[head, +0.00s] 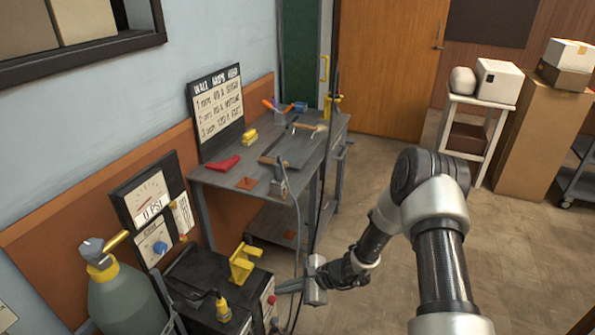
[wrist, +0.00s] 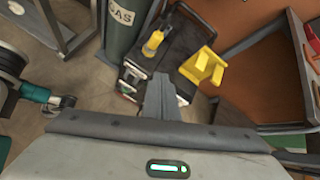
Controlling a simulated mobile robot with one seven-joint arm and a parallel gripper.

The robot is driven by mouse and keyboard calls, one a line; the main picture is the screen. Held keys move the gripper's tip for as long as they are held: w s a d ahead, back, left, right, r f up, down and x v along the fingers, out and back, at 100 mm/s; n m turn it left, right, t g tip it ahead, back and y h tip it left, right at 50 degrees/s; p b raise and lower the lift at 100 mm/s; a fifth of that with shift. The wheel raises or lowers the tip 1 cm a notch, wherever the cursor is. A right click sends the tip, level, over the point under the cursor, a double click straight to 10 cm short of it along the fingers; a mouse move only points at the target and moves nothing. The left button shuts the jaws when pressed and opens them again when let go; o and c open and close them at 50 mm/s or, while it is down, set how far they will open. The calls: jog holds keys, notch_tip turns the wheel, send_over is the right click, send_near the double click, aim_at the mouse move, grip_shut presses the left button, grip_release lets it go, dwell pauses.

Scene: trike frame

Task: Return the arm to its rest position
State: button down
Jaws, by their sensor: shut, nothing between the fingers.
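My gripper (head: 280,288) is at the end of my arm, which reaches forward and down from the lower right of the head view. Its fingers point left, close to the right side of a black welding machine (head: 200,275). I cannot tell whether they touch it. In the wrist view the fingers (wrist: 160,82) are together with nothing between them. Beyond them is the black machine top (wrist: 185,45), with a yellow bracket (wrist: 204,66) and a yellow-handled torch (wrist: 153,43) on it. The yellow bracket (head: 243,263) also shows in the head view.
A grey gas cylinder (head: 124,300) stands left of the machine. A grey workbench (head: 300,150) with tools stands behind, and cables hang near my gripper. A white side table (head: 482,101) and cardboard boxes (head: 540,135) are at right. The floor (head: 380,300) around my forearm is open.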

jog(key=s+d+r+n+h, duration=0.15)
jog(key=r+n, duration=0.25)
jog(key=r, duration=0.6)
jog(key=s+d+r+n+g+h, duration=0.1)
jog(key=s+r+n, duration=0.2)
jog(key=r, duration=0.6)
jog(key=s+d+r+n+h, duration=0.15)
jog(key=r+n, duration=0.25)
jog(key=r, duration=0.6)
jog(key=s+d+r+n+t+h, duration=0.2)
jog(key=s+d+r+n+h, duration=0.1)
jog(key=s+d+r, duration=0.5)
jog(key=s+d+r+n+t+h, duration=0.25)
jog(key=s+d+r, duration=0.35)
jog(key=s, duration=0.5)
notch_tip(320, 180, up, 16)
jog(key=p, duration=1.5)
jog(key=shift+w+f+g+p, duration=0.2)
jog(key=shift+f+g+p, duration=0.05)
jog(key=shift+g+p, duration=0.1)
jog(key=shift+d, duration=0.1)
